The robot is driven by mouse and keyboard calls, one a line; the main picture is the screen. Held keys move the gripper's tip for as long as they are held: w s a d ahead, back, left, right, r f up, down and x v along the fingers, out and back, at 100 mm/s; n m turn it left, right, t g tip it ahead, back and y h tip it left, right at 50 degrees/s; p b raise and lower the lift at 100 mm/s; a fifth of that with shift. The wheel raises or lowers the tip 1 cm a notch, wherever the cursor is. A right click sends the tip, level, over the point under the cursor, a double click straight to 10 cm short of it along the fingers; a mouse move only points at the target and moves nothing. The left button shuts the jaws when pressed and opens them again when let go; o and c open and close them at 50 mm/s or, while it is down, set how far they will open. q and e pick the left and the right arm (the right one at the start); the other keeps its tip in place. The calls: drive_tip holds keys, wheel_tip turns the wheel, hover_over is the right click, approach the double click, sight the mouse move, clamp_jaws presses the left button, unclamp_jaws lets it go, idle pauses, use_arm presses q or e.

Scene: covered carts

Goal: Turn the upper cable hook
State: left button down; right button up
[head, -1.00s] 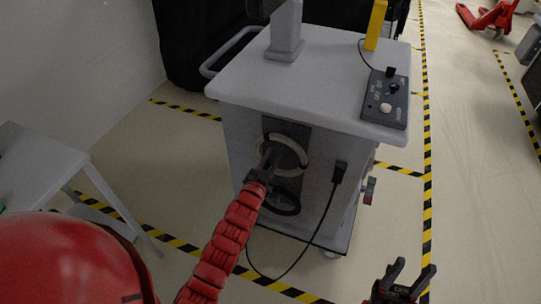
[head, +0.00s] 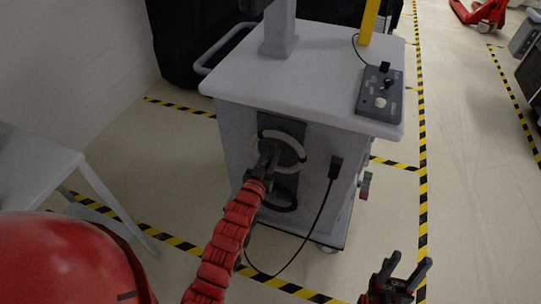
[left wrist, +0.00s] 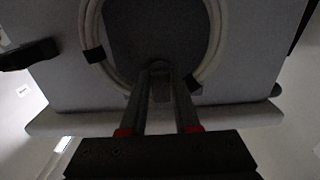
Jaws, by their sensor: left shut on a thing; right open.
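The cart (head: 230,160) has a dark plate on its front panel with two hooks. A pale coiled cable (head: 300,153) hangs around the upper one; the coil with its black straps also shows in the left wrist view (left wrist: 90,25). My left gripper (head: 267,157) reaches the plate inside this coil. In the left wrist view its two fingers (left wrist: 160,80) are shut on the upper cable hook (left wrist: 160,91), a small grey piece between the tips. The head view hides most of the hook behind my gripper. My right gripper (head: 399,270) is open and empty, away from the cart.
A black plug (head: 336,166) with a hanging cord is to the right. A control box (head: 380,92) lies on the cart top. A grey table (head: 40,170) stands at left.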

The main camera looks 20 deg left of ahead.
use_arm(q)
drive_tip(key=shift+f, duration=0.15)
drive_tip(key=c, duration=0.6)
unclamp_jaws()
drive_tip(key=shift+c, duration=0.2)
